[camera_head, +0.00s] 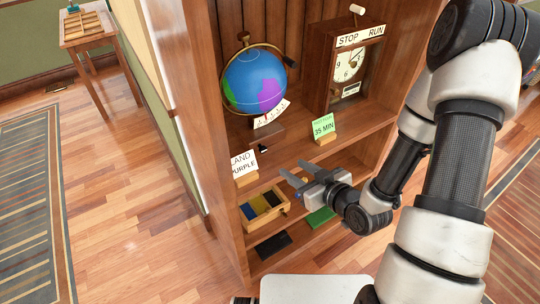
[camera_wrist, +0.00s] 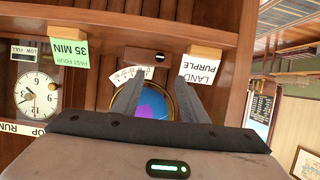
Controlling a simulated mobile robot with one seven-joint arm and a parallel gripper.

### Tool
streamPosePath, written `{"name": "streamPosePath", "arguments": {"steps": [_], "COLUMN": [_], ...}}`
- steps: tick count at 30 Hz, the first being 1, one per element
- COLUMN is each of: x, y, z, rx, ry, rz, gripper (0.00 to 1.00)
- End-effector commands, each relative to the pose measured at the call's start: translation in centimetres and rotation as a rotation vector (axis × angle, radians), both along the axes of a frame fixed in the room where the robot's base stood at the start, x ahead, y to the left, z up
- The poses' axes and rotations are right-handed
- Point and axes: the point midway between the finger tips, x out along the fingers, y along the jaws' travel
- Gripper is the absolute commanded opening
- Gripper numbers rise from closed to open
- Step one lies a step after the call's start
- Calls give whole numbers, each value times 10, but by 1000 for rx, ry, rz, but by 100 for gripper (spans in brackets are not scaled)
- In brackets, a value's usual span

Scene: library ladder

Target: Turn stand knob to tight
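The globe (camera_head: 255,82), blue with green and purple patches, stands in the bookcase on a wooden stand with a white marked scale (camera_head: 271,113). A small black knob-like part (camera_head: 263,148) shows at the front below the scale. It also seems to show in the wrist view as a dark piece (camera_wrist: 160,57) beside the scale (camera_wrist: 130,75). Another dark part (camera_head: 291,61) sits on the globe's frame at right; I cannot tell which is the stand knob. My gripper (camera_head: 293,168) is open and empty, in front of the shelf, apart from the stand. Its fingers (camera_wrist: 158,82) partly frame the globe.
A clock (camera_head: 349,64) with a STOP/RUN label stands right of the globe. A green "35 MIN" card (camera_head: 323,126) and a "LAND PURPLE" card (camera_head: 244,164) stand on the shelf edge. A wooden tray (camera_head: 266,206) sits below.

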Motion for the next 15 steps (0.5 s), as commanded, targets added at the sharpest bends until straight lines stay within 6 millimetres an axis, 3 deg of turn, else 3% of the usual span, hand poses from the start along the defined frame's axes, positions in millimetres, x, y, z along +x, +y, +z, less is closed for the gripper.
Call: {"name": "streamPosePath", "arguments": {"steps": [4, 15], "x": [15, 31], "y": [11, 18], "z": [-16, -21], "rx": [-3, 4], "ry": [-7, -6], "rz": [3, 7], "gripper": [39, 39]}}
